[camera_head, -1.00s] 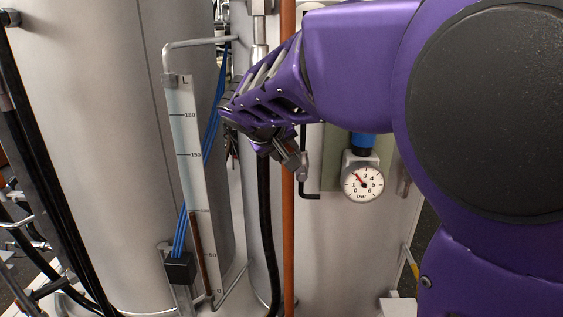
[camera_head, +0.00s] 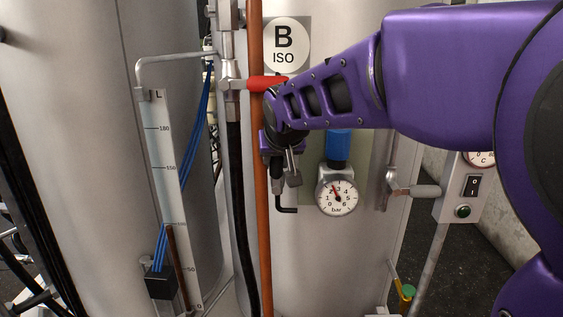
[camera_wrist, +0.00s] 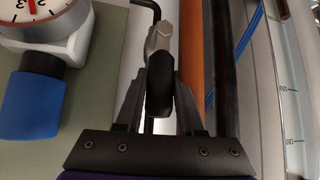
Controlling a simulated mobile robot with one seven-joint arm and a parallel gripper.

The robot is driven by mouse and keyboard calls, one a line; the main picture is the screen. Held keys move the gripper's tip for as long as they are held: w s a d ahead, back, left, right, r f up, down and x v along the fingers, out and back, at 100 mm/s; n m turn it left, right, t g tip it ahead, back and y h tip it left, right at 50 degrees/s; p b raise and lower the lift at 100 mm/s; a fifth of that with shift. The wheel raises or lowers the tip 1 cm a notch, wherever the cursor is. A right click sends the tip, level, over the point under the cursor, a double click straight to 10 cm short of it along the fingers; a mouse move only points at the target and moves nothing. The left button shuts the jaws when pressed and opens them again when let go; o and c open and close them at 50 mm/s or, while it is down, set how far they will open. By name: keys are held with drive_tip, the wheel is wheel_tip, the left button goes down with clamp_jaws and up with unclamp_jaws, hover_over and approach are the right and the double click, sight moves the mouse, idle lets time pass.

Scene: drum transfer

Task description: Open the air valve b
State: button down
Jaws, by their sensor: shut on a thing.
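The air valve B is a small metal valve (camera_wrist: 161,36) on tank B, left of the pressure gauge in the head view. Its black handle (camera_wrist: 160,92) sits between the two fingers of my gripper (camera_wrist: 161,100), which is shut on it. In the head view my gripper (camera_head: 281,162) covers most of the valve, and a black bent pipe (camera_head: 286,209) shows below it. I cannot tell the valve's exact position from the handle.
The round gauge (camera_head: 337,196) and a blue knob (camera_head: 339,148) are close right of my gripper. A copper pipe (camera_head: 263,240) runs just left of it. A red handle (camera_head: 266,84) and the B ISO sign (camera_head: 285,45) are above. A switch box (camera_head: 464,188) stands right.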

idle(0.4)
drive_tip(key=c, duration=0.5)
unclamp_jaws()
drive_tip(key=shift+d, duration=0.1)
